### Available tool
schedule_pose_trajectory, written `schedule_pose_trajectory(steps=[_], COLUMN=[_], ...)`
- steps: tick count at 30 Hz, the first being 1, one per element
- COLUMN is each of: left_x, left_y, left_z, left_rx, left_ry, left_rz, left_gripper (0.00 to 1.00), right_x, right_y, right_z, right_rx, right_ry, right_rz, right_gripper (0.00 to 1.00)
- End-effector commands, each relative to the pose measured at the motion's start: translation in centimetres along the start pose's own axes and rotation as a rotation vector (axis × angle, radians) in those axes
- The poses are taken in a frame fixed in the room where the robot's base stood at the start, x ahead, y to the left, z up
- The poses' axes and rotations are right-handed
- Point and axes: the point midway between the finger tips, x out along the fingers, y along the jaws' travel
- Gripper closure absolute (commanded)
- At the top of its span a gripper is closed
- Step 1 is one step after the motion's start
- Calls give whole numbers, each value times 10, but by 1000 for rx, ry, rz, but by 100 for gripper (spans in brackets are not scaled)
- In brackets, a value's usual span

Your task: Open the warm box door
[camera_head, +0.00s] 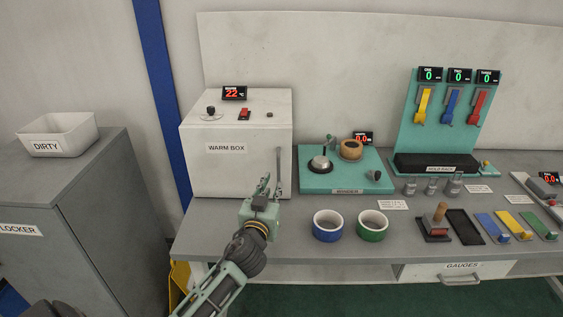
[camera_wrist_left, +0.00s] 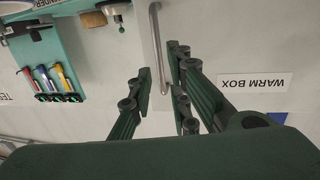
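The white warm box (camera_head: 235,165) stands on the left of the bench, and its front door is shut. Its vertical bar handle (camera_head: 279,172) is at the front's right edge. My left gripper (camera_head: 267,183) is in front of the door, close to the handle's lower part. In the left wrist view, which is upside down, the handle (camera_wrist_left: 155,40) reaches in between the parted fingers of the left gripper (camera_wrist_left: 162,84). The fingers do not look closed on it; I cannot tell whether either one touches it. My right gripper is out of view.
A teal winder (camera_head: 340,180) is right of the box. Blue (camera_head: 328,226) and green (camera_head: 372,226) ringed cups stand at the bench's front, right of my left arm. A grey locker (camera_head: 75,215) with a white dirty bin (camera_head: 58,134) is at left.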

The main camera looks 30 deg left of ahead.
Motion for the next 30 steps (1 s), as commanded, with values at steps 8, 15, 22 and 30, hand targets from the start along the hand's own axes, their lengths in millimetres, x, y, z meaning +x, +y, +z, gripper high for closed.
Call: schedule_pose_trajectory(steps=[8,15,22,30], left_x=[32,68,84,86], left_y=[1,2,2,2], left_z=[-16,-16,-15,-15], left_rx=[-8,-9,-8,-8], left_ry=[41,39,37,38], left_rz=[14,14,14,14], left_gripper=[83,83,83,83], right_x=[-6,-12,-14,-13], right_y=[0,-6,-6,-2], right_z=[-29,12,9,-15], right_rx=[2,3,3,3], right_ry=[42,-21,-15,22], right_rz=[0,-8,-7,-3], right_gripper=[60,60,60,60])
